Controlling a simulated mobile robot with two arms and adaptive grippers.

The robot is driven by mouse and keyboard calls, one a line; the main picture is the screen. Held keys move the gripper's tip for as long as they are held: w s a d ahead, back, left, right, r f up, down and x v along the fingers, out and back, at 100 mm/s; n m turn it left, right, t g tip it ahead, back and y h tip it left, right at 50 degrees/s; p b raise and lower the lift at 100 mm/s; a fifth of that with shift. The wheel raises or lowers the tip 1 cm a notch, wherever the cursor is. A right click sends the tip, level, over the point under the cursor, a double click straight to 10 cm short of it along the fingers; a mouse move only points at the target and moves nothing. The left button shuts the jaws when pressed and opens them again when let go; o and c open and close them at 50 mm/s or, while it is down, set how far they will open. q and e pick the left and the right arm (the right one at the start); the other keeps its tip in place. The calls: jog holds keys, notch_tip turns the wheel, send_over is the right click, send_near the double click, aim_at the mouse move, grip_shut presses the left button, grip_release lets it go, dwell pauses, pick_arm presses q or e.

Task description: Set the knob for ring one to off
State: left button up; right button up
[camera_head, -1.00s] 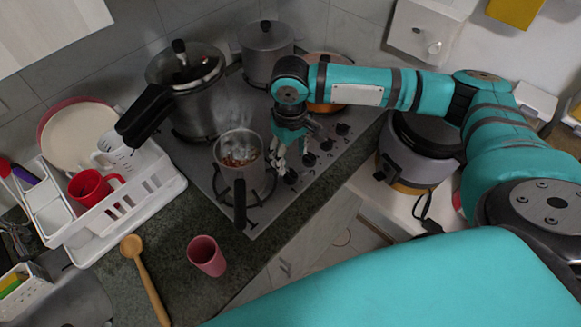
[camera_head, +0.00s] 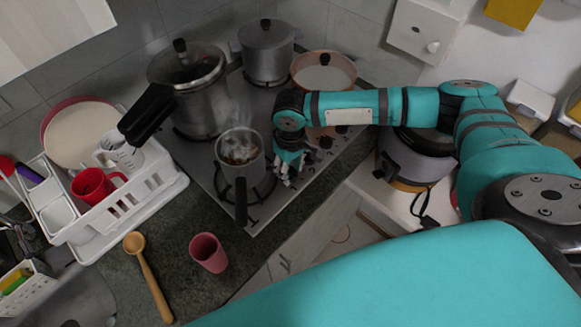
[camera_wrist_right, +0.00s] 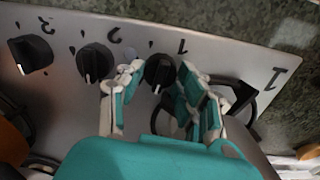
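In the right wrist view a black knob (camera_wrist_right: 160,68) with a white pointer mark sits beside a printed 1 on the steel stove panel. My right gripper (camera_wrist_right: 161,80) is open, with one finger on each side of this knob. Small gaps seem to show between the fingers and the knob; contact is unclear. In the head view my right gripper (camera_head: 287,172) is at the front of the knob row, right of the small pot, and hides the knob there. Other knobs (camera_head: 325,142) run behind it. My left gripper is not in view.
A small steaming pot (camera_head: 240,152) stands on the front burner, close to the gripper. A pressure cooker (camera_head: 198,100), a lidded pot (camera_head: 267,52) and a pan (camera_head: 322,72) stand on other burners. A pink cup (camera_head: 208,253) and wooden spoon (camera_head: 148,275) are on the counter.

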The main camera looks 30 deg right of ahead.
aim_at(290, 171)
jog(key=c, duration=0.6)
jog(key=shift+o, duration=0.2)
jog(key=shift+r+n+p, duration=0.2)
jog(key=shift+n+p, duration=0.3)
jog(key=shift+p, duration=0.15)
jog(key=shift+f+n, duration=0.15)
jog(key=shift+n, duration=0.15)
jog(key=o, duration=1.2)
jog(key=shift+c, duration=0.2)
notch_tip(290, 171, up, 12)
